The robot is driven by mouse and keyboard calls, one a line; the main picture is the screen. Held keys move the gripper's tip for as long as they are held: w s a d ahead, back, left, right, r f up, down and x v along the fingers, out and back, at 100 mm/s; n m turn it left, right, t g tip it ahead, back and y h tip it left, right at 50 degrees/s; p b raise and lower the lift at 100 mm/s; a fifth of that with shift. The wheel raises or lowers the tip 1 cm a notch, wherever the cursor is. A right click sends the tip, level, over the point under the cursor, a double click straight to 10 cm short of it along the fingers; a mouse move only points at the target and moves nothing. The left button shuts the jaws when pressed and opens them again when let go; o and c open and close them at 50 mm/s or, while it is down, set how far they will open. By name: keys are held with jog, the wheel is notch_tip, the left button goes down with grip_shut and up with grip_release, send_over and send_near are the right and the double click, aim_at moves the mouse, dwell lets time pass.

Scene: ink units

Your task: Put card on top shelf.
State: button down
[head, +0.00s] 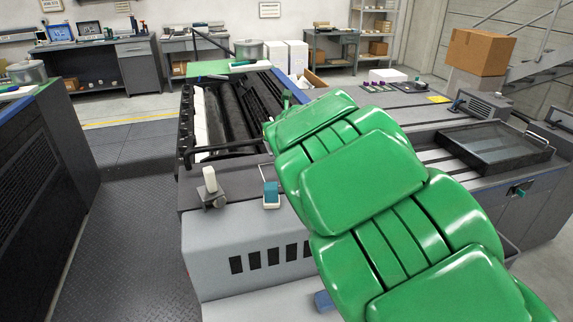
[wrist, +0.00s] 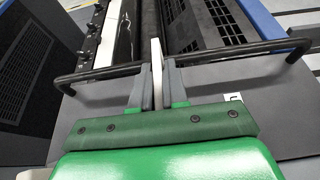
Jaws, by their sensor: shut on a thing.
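In the wrist view my gripper (wrist: 158,78) has its two grey fingers closed on a thin white piece (wrist: 156,62), seen nearly edge-on. It looks like the card, but its face is not visible. It stands up between the fingers, over the press's front bar. In the head view my green arm covers the middle and right, and the fingers and card are hidden behind it. A shelf rack (head: 379,35) with boxes stands at the back wall; its upper end is cut by the frame edge.
The printing press (head: 250,225) with dark rollers and a black bar (wrist: 100,73) lies below my gripper. A cardboard box (head: 478,52) sits at the right. Desks (head: 135,62) line the back wall. Dark floor plates (head: 135,220) are clear at left.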

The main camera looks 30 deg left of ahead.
jog(key=shift+w+d+r, duration=0.1)
jog(key=shift+w+d, duration=0.15)
jog(key=shift+d, duration=0.25)
jog(key=w+d+f+m+h, duration=0.1)
jog(key=d+f+m+h, duration=0.35)
jog(key=d, duration=0.85)
jog(key=d+f+m+h, duration=0.1)
jog(key=d+m+h, duration=0.7)
jog(key=d, duration=0.5)
jog(key=w+d+f+m+h, duration=0.15)
jog(key=d+m+h, duration=0.5)
jog(key=d, duration=0.65)
jog(key=s+f+m+g+h, duration=0.1)
jog(key=s+f+g+h, duration=0.1)
jog(key=s+f, duration=1.1)
jog(key=s+d+n+t+y, duration=0.2)
jog(key=s, duration=1.3)
jog(key=shift+s+r, duration=0.15)
jog(key=shift+r, duration=0.25)
